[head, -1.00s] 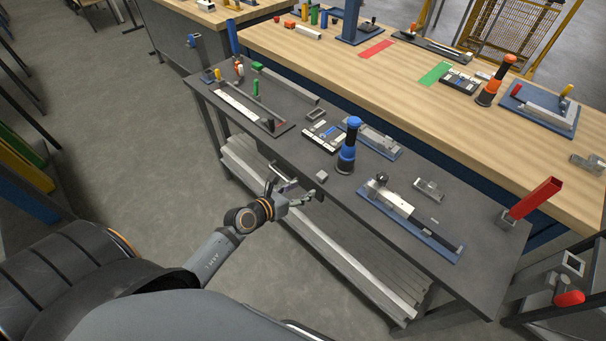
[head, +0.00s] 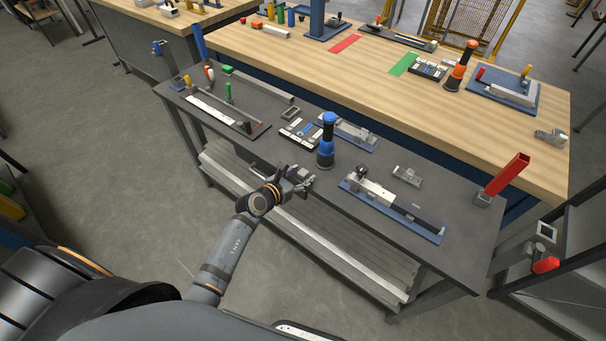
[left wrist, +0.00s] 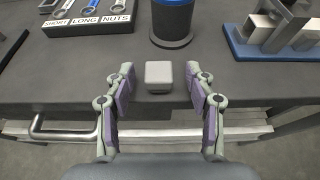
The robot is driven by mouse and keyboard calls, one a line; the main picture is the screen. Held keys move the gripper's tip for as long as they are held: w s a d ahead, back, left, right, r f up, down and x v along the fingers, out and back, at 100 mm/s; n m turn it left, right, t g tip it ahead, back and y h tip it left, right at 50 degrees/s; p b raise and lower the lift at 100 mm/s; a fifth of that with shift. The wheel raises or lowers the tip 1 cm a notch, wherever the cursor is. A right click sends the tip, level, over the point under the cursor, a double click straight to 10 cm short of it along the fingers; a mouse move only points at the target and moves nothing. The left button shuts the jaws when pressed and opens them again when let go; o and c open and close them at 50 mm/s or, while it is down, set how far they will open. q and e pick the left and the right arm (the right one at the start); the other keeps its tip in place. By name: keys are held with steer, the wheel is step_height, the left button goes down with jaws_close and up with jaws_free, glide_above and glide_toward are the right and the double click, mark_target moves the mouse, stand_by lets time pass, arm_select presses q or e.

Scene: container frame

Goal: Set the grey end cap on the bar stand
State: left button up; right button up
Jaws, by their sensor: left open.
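The grey end cap (left wrist: 158,76) is a small block with rounded edges, lying on the dark bench near its front edge. In the head view my left gripper (head: 301,181) is at the bench's front edge and largely hides the cap. What looks like the bar stand is a red square tube (head: 508,174) leaning in a grey foot (head: 483,200) at the bench's right end. My right gripper is out of view.
A blue-topped black cylinder (head: 326,140) stands just behind the cap. A labelled wrench tray (head: 300,133) is to its left. A blue-based fixture (head: 392,208) and a small grey bracket (head: 408,176) lie between the gripper and the red tube. A wooden bench (head: 390,95) is behind.

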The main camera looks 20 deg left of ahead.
arm_select(q)
steer(key=shift+x, duration=0.95)
steer(key=shift+s+a, duration=0.1)
steer(key=shift+a, duration=0.05)
steer(key=shift+c, duration=0.8)
steer(key=c, duration=0.9)
steer(key=shift+o, duration=0.2)
